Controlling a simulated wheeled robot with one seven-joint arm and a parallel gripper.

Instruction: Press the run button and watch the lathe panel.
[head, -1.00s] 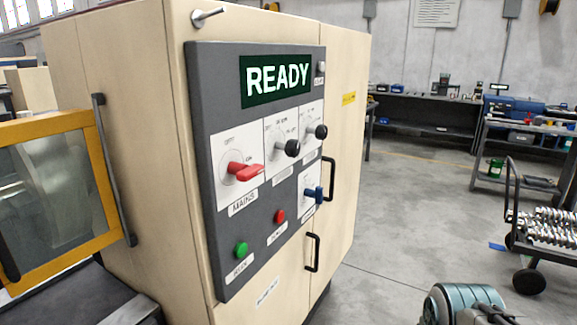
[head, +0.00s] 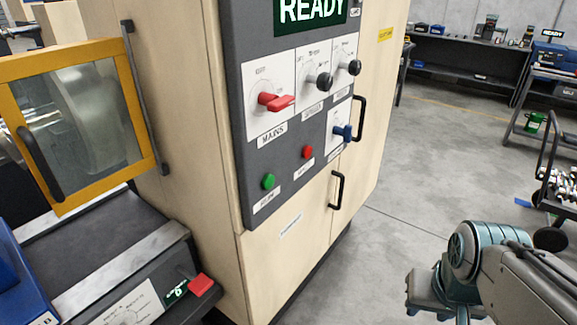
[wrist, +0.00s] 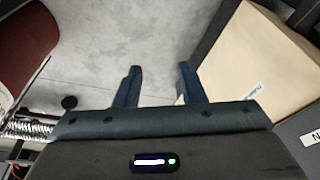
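The lathe panel (head: 285,165) is a dark grey plate on a beige cabinet. Its display (head: 312,9) reads READY and is cut by the top edge of the head view. A green button (head: 268,181) sits at its lower left, with a label too small to read surely. A red button (head: 307,152) is to its upper right. The red MAINS switch (head: 276,102) has its handle pointing right. Two black knobs and a blue switch (head: 342,132) are beside it. My gripper (wrist: 158,72) shows in the wrist view with fingers apart and nothing between them, away from the panel.
A yellow-framed guard door (head: 78,115) stands left of the cabinet (head: 290,240). A red lever or button (head: 200,285) sits on a lower box. Black handles stick out from the cabinet. Clear floor (head: 420,180) lies right of it, with a cart (head: 550,190) at the far right.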

